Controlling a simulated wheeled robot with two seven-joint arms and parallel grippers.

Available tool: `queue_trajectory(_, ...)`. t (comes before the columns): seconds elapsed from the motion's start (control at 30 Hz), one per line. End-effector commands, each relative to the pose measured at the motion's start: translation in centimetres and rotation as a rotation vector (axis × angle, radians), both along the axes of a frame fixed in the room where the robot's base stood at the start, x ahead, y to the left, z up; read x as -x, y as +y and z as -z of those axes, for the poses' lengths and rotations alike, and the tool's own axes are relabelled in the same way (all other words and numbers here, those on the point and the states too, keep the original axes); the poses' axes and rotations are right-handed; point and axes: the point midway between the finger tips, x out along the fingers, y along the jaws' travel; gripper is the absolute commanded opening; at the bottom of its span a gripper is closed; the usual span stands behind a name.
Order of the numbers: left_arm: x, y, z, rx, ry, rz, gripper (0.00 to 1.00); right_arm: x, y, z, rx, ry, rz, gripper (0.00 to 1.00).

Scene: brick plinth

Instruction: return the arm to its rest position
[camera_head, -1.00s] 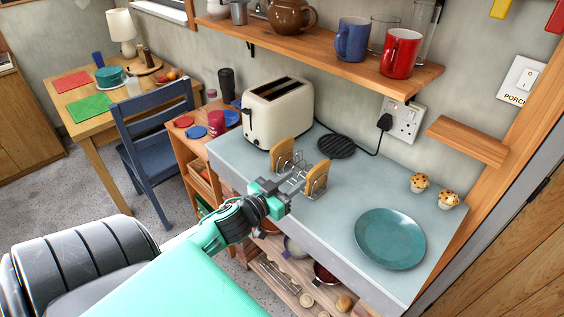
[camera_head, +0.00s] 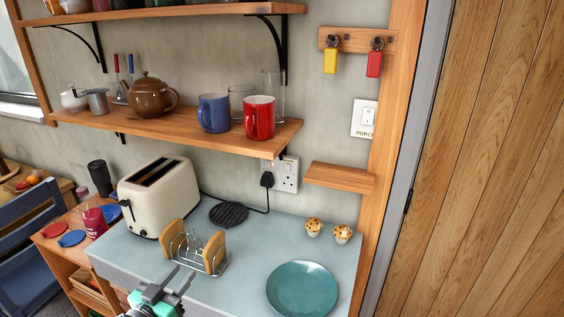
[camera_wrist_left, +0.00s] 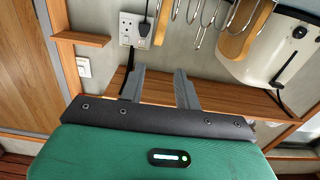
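My left gripper (camera_head: 174,279) is at the bottom of the head view, in front of the toast rack and apart from it. Its two fingers (camera_wrist_left: 160,88) stand apart in the left wrist view, with nothing between them. The toast rack (camera_head: 190,250) is a wire rack on the pale blue counter, holding two slices of toast (camera_head: 214,252). The rack also shows close up at the top of the left wrist view (camera_wrist_left: 205,18). Most of my left arm is outside the head view. My right gripper is not in view.
A cream toaster (camera_head: 160,197) stands behind the rack. A teal plate (camera_head: 302,289), two muffins (camera_head: 313,227) and a black trivet (camera_head: 229,213) are on the counter (camera_head: 240,280). A shelf (camera_head: 200,136) with mugs and a teapot overhangs the back. A small ledge (camera_head: 339,177) juts out right.

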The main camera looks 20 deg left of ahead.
Motion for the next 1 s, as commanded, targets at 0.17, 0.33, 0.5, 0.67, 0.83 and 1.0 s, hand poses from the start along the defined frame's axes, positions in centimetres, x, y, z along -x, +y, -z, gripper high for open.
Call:
queue_trajectory(0.17,0.4,-0.1,1.1,-0.002,0.047,-0.046,0.33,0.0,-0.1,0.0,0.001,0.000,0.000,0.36)
queue_trajectory(0.33,2.3,-1.0,4.8,-0.023,0.239,-0.167,0.33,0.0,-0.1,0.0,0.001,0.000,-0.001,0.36)
queue_trajectory(0.5,6.1,-3.5,9.3,-0.064,0.526,-0.232,0.33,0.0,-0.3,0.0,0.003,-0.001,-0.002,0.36)
queue_trajectory(0.67,10.3,-6.9,12.4,-0.105,0.796,-0.199,0.33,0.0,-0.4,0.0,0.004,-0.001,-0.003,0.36)
queue_trajectory(0.83,14.2,-10.1,14.0,-0.140,1.004,-0.112,0.33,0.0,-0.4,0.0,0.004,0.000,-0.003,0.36)
queue_trajectory(1.0,17.4,-12.8,14.5,-0.169,1.157,-0.010,0.33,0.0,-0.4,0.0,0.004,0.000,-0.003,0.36)
